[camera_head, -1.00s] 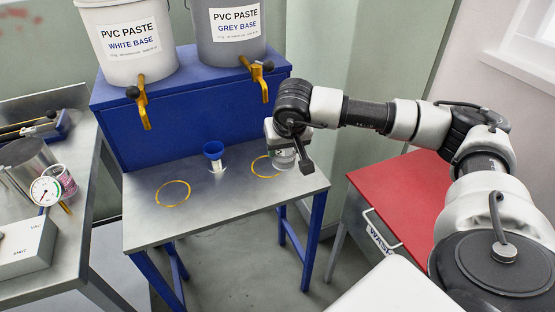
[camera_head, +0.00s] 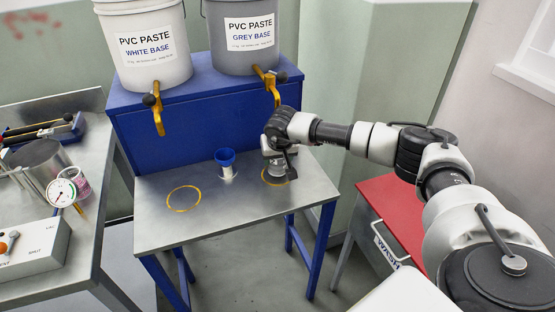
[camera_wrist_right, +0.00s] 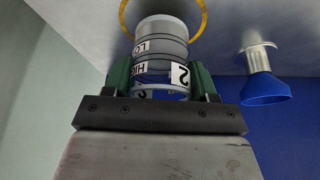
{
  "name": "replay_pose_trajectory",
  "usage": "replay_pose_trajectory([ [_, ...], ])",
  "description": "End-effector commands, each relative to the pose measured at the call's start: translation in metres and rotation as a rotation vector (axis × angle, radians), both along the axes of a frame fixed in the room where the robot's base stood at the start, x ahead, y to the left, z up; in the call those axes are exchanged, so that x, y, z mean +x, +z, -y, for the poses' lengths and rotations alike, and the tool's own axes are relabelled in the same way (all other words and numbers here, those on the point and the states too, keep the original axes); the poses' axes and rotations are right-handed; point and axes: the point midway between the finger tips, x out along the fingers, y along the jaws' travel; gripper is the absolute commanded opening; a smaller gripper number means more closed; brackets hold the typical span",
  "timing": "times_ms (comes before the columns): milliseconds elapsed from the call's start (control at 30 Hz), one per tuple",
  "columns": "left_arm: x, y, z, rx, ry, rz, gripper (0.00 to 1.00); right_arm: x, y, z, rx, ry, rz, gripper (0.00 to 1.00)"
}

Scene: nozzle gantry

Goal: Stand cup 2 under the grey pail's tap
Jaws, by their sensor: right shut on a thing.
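Cup 2 (camera_wrist_right: 160,50) is a clear cup with a black "2" on a white label and dark bands. My right gripper (camera_wrist_right: 160,82) is shut around it, a green finger on each side. In the head view the cup (camera_head: 277,172) shows small and partly hidden below the gripper (camera_head: 276,160), over the right yellow ring (camera_head: 264,180). I cannot tell whether its base touches the table. The grey pail (camera_head: 243,55) stands on the blue stand, its brass tap (camera_head: 271,84) above and behind the cup. My left gripper is out of view.
The left ring (camera_head: 183,199) is empty, below the white pail (camera_head: 145,50). A red cabinet (camera_head: 400,210) stands at right.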

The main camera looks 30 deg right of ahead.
Motion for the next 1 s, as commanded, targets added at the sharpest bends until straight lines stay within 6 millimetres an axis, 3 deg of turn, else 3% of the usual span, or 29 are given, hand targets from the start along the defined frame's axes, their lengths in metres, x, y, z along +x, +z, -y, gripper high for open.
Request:
replay_pose_trajectory([
  [100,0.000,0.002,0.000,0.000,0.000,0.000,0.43,0.000,-0.014,0.000,0.000,-0.001,-0.001,0.29],
  [467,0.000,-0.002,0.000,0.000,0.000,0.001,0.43,0.000,-0.019,0.000,0.000,-0.002,0.001,0.29],
  [500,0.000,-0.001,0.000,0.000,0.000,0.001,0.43,0.000,-0.018,0.000,0.000,-0.002,0.001,0.62],
  [633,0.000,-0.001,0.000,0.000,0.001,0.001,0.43,0.000,-0.018,0.000,0.000,-0.001,0.000,0.82],
  [1000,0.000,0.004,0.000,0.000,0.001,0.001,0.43,0.000,-0.011,0.000,0.000,-0.001,0.001,0.83],
])
